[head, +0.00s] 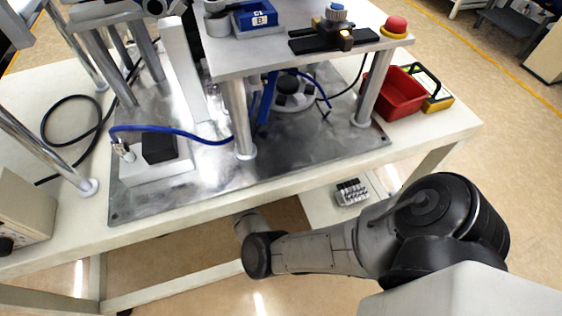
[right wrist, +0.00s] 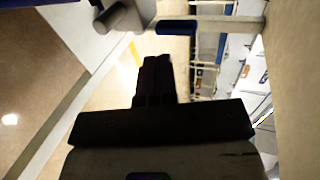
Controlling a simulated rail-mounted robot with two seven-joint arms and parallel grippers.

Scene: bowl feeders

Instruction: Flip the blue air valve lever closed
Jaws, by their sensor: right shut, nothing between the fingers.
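I cannot clearly pick out the blue air valve lever. In the head view a blue hose (head: 180,132) runs from a small metal fitting (head: 123,151) beside a black block on a white base. An upright blue part (head: 268,98) stands under the raised plate; I cannot tell whether it is a lever. In the right wrist view a small blue piece (right wrist: 177,27) lies beyond my right gripper (right wrist: 154,62), which is shut and empty, its dark fingers together. In the head view my right arm reaches to the bench's front edge, its gripper hidden. My left gripper is not in view.
The raised plate (head: 300,55) stands on metal posts above the bench and carries a blue block (head: 254,19) and a red button (head: 396,25). A red bin (head: 396,94) sits at the right. A grey box (head: 24,217) stands at the left. The bench front is mostly clear.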

